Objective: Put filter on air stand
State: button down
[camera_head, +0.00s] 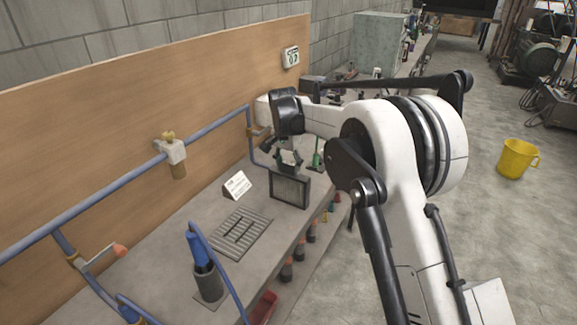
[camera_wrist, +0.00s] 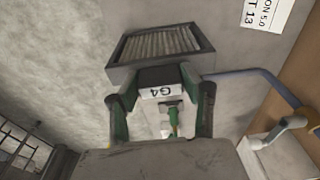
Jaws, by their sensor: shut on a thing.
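A dark square-framed filter (camera_head: 290,189) with a grey pleated face is held upright at the bench, right of a white card. My gripper (camera_head: 288,161) is above it, shut on its top part. In the wrist view, the filter (camera_wrist: 160,46) is at the top, and a tab marked G4 sits between the green-padded fingers of my gripper (camera_wrist: 160,82). I cannot tell whether the filter's lower edge touches the bench. A flat slotted grating (camera_head: 240,234) lies in the bench top to the left of the filter. Which object is the air stand is not clear.
A white card (camera_head: 237,185) stands on the bench behind the grating. A blue hose in a dark cylinder (camera_head: 208,282) stands at the front left. Blue pipes run along the wooden wall.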

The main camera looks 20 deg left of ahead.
jog(key=c, duration=1)
grip_release()
jog(key=shift+f, duration=0.1)
notch_tip(320, 180, up, 12)
jog(key=s+b, duration=0.1)
jog(key=shift+s+a, duration=0.15)
jog(key=shift+s, duration=0.05)
jog(key=s+d+r+t, duration=0.1)
jog(key=s+d+r, duration=0.3)
jog(key=d, duration=0.6)
jog(key=s+d+r+n+t+y, duration=0.1)
jog(key=s+d+r, duration=0.35)
jog(key=d, duration=0.45)
jog(key=s+d+r+t, duration=0.1)
jog(key=s+d+r, duration=0.35)
jog(key=d, duration=0.55)
jog(key=s+d+f+t, duration=0.1)
jog(key=s+d+f, duration=0.3)
jog(key=s+d, duration=0.2)
jog(key=s+d+f+t, duration=0.1)
jog(key=s+d+f, duration=0.3)
jog(key=s, duration=0.6)
jog(key=s+d+f+n, duration=0.1)
jog(key=s+d+f, duration=0.3)
jog(key=s+d, duration=0.3)
jog(key=shift+s+d+f+t+h, duration=0.3)
jog(key=shift+s+f+t+h, duration=0.1)
jog(key=shift+s, duration=0.7)
